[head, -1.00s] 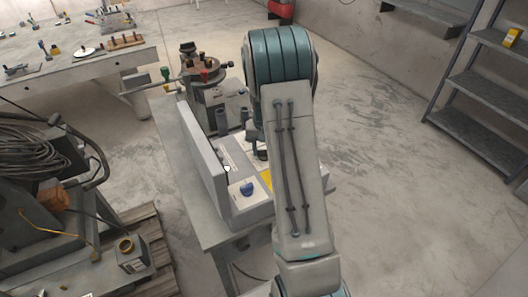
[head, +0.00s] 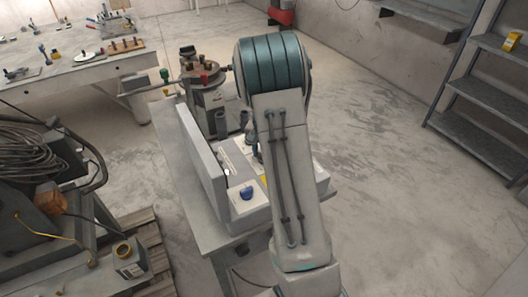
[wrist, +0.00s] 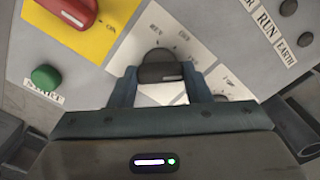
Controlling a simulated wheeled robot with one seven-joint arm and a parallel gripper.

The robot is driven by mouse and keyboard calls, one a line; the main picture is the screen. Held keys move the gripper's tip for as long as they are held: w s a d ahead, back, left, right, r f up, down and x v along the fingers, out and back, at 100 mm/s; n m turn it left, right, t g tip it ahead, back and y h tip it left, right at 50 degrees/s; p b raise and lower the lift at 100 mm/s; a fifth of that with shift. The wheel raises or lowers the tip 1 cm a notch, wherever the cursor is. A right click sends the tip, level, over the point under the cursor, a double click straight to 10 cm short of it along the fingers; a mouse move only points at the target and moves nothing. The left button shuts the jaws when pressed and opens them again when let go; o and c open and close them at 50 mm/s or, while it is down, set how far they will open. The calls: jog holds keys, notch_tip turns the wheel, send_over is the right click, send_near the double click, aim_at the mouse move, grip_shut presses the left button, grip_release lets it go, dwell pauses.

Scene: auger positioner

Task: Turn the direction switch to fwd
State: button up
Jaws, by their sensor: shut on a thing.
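The knob's bar lies roughly level across that picture. In the head view, my arm hides the gripper and this knob; part of the control box (head: 246,212) shows beside it.
A red switch on a yellow plate (wrist: 112,42) and a green button (wrist: 46,77) are left of the knob. RUN and EARTH labels (wrist: 268,30) are at right. A blue knob (head: 247,193) and a round positioner (head: 205,95) show in the head view. Open floor lies right.

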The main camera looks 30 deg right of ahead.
jog(key=o, duration=1)
notch_tip(320, 180, up, 14)
jog(key=b, duration=0.1)
jog(key=shift+b, duration=0.3)
jog(key=shift+f, duration=0.1)
